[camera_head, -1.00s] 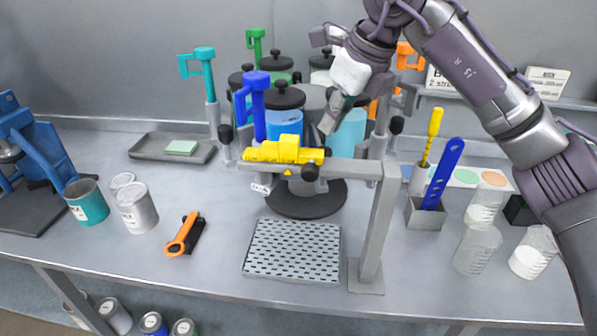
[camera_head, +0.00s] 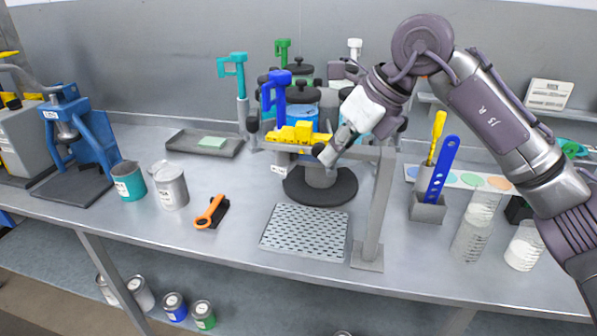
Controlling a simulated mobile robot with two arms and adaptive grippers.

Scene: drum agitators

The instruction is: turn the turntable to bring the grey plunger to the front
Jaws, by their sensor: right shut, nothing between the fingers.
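The turntable's black round base (camera_head: 320,190) stands mid-bench, with a ring of lidded drums above it. A blue plunger (camera_head: 279,88) stands front left on the ring, a teal one (camera_head: 241,75) at the left, and a green one (camera_head: 282,50) at the back. A pale grey-white plunger top (camera_head: 354,47) shows at the back right, its lower part hidden by my arm. My right gripper (camera_head: 328,152) is shut and empty, pointing down-left at the right end of the yellow block. I cannot tell whether it touches anything. My left gripper is out of view.
A grey post with a crossbar (camera_head: 375,215) carries the yellow block (camera_head: 298,135) before the turntable. A perforated plate (camera_head: 305,232) lies in front. A holder with a blue perforated strip (camera_head: 440,170) and clear beakers (camera_head: 474,232) stand right. Cans (camera_head: 170,186) stand left.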

